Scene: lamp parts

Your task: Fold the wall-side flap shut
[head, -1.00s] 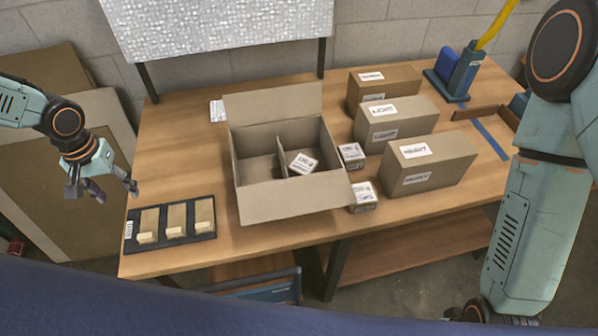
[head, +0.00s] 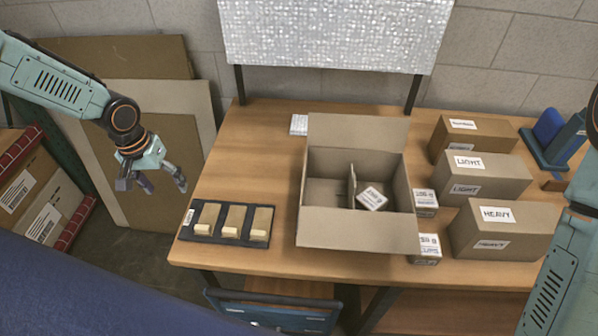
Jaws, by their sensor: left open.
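An open cardboard box (head: 314,226) stands on the workbench in the head view. Its wall-side flap (head: 358,131) stands up and leans back towards the wall. The near flap (head: 357,231) is folded outward over the front. A divider (head: 352,186) splits the inside, and a small labelled box (head: 372,198) lies in the right compartment. My left gripper (head: 154,184) is open and empty, left of the bench and well apart from the box. Only part of my right arm shows at the right edge; its gripper is out of view.
Cartons marked LIGHT (head: 487,178) and HEAVY (head: 506,229) stand right of the box. Small boxes (head: 425,203) sit beside its right side. A dark tray (head: 188,233) with wooden blocks lies front left. A silvery panel (head: 335,35) stands behind. Bench between tray and box is clear.

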